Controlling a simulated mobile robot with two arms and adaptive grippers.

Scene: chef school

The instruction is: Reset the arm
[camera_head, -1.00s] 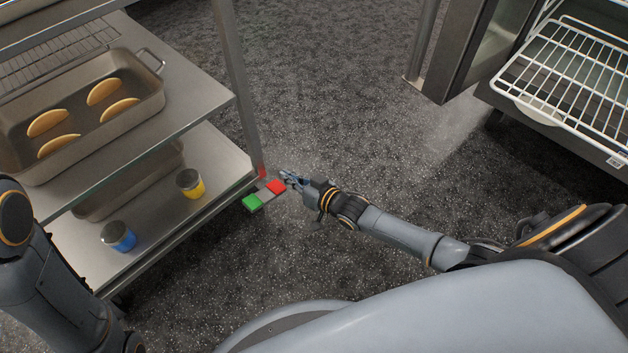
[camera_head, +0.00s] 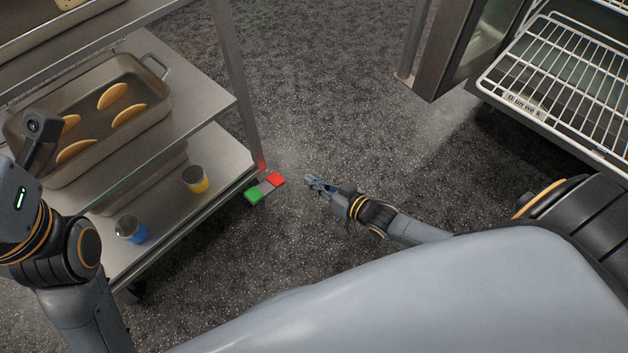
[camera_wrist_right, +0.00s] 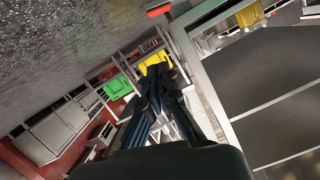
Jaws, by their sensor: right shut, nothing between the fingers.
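My right gripper (camera_head: 313,183) is in the middle of the head view, above the dark speckled floor. Its fingers are together and hold nothing. It is just right of the red and green buttons at the shelf's corner and apart from them. In the right wrist view the closed fingers (camera_wrist_right: 157,80) point away from the camera. My left arm shows at the left edge of the head view, in front of the shelf. Its gripper fingers are not in view.
A metal shelf rack (camera_head: 225,160) stands on the left with a baking pan (camera_head: 62,112) of several pastries. A yellow jar (camera_head: 195,180) and a blue jar (camera_head: 131,230) are on its lower shelf. An open unit with a wire rack (camera_head: 560,75) is at upper right. The floor (camera_head: 330,90) between is clear.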

